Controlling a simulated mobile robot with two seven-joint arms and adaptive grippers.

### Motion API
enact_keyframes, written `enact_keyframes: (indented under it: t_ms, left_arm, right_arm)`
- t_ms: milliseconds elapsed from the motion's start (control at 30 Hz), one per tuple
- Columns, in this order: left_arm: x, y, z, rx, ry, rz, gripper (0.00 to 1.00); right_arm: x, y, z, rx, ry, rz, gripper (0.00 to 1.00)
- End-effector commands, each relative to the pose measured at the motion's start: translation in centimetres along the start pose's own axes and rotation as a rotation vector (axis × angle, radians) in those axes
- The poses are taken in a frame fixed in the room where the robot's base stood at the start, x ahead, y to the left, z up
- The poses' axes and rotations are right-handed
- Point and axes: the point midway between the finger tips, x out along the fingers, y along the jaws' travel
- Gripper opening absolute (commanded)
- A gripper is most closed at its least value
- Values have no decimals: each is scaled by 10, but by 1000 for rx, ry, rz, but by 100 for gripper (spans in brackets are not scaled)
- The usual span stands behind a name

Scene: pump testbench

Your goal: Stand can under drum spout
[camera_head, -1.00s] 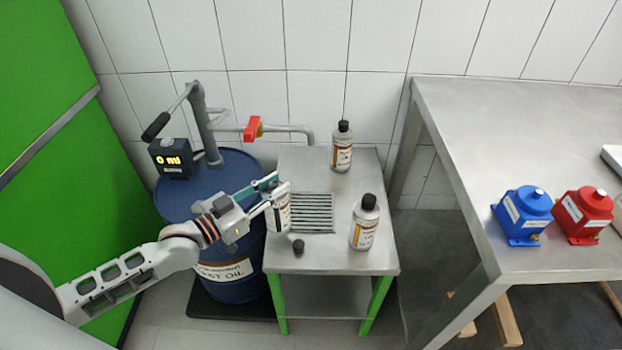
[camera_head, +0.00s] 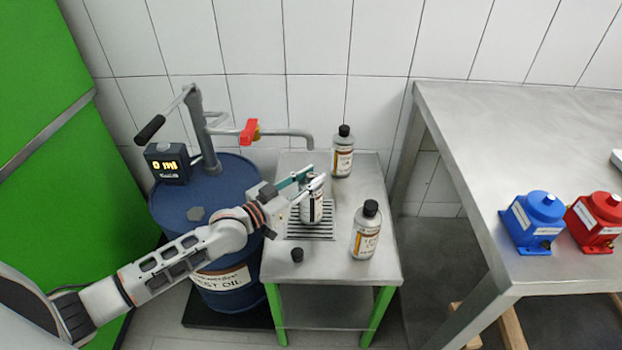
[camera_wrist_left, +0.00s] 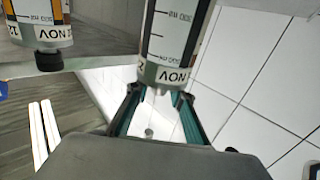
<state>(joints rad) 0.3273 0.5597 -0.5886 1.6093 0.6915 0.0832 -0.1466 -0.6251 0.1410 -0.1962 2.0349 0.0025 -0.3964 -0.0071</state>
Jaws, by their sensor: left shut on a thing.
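My left gripper (camera_head: 314,177) is shut on a pale can (camera_head: 311,212) with a white and orange label. It holds the can roughly upright over the slotted grate (camera_head: 308,234) on the small metal table. The gripper hides the can's top, and I cannot tell whether its base touches the grate. In the left wrist view, the held can (camera_wrist_left: 172,45) is between the fingers. The drum spout (camera_head: 292,133) comes from the blue drum (camera_head: 232,180) and ends behind and above the can. My right gripper is not in view.
Capped cans stand at the table's back (camera_head: 342,155) and right front (camera_head: 366,230). A loose black cap (camera_head: 297,255) lies in front of the grate. The red valve handle (camera_head: 249,131) sits on the spout pipe. The display (camera_head: 167,163) reads 0 ml. A larger bench (camera_head: 470,160) stands right.

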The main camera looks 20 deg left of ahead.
Motion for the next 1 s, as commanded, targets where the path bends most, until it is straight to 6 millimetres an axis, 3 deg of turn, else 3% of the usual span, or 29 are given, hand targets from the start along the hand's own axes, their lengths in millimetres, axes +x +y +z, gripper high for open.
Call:
enact_keyframes:
  t_ms: [400,433,467,500,900,1000]
  left_arm:
    - [0,0,6,0,2,-1,0]
    - [0,0,5,0,2,0,31]
    - [0,0,4,0,2,0,38]
    - [0,0,4,1,2,0,40]
    - [0,0,-2,2,4,0,40]
    - [-13,0,0,1,1,0,40]
  right_arm:
    - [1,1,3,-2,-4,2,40]
    - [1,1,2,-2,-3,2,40]
    - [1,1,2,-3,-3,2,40]
    - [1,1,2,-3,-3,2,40]
    - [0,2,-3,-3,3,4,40]
    - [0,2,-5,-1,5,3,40]
